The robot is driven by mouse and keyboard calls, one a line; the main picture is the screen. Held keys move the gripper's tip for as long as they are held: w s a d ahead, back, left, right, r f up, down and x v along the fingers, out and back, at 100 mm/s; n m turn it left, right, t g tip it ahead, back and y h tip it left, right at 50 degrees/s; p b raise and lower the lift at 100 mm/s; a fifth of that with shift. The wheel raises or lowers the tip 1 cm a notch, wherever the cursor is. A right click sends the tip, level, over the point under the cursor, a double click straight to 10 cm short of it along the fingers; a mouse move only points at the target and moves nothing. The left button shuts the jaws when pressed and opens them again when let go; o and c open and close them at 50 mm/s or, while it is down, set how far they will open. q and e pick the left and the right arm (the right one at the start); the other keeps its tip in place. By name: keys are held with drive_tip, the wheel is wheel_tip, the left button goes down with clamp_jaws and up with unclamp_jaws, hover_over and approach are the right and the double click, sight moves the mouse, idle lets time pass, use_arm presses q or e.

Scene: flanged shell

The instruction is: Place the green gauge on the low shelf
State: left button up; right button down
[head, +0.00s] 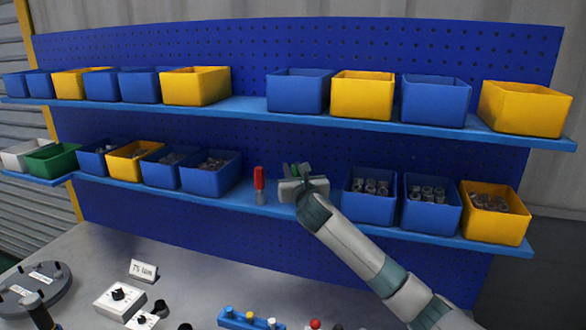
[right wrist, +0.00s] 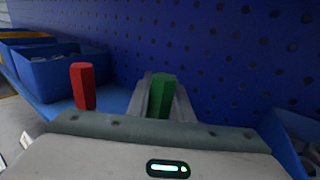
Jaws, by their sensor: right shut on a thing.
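The green gauge (right wrist: 161,95) stands between the fingers of my right gripper (right wrist: 160,100), which is shut on it. In the head view my right gripper (head: 296,177) is at the low shelf (head: 237,197), in the gap between the bins, and mostly hides the gauge; a little green shows. I cannot tell whether the gauge's foot touches the shelf. A red gauge (head: 259,183) stands upright on the low shelf just left of my gripper; it also shows in the right wrist view (right wrist: 83,87). My left gripper is not in view.
A blue bin (head: 211,182) is left of the red gauge, and a blue bin (head: 369,207) with metal parts is close right of my gripper. The upper shelf (head: 235,107) with bins runs above. A blue pegboard (head: 250,145) is behind. The grey workbench (head: 190,255) below holds several fixtures.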

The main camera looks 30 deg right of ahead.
drive_tip(key=shift+f, duration=0.25)
drive_tip(key=c, duration=1.6)
unclamp_jaws()
drive_tip(key=shift+f, duration=0.15)
drive_tip(key=shift+o, duration=0.2)
drive_tip(key=shift+s+a+b, duration=0.15)
drive_tip(key=shift+s+b, duration=0.3)
drive_tip(key=shift+s, duration=0.1)
drive_tip(key=b+v, duration=0.4)
drive_tip(key=v, duration=0.5)
drive_tip(key=shift+s+a+b, duration=0.15)
drive_tip(key=shift+s+b, duration=0.1)
drive_tip(key=shift+b, duration=0.05)
drive_tip(key=shift+s+a, duration=0.25)
drive_tip(key=shift+s, duration=0.4)
drive_tip(key=shift+s, duration=0.1)
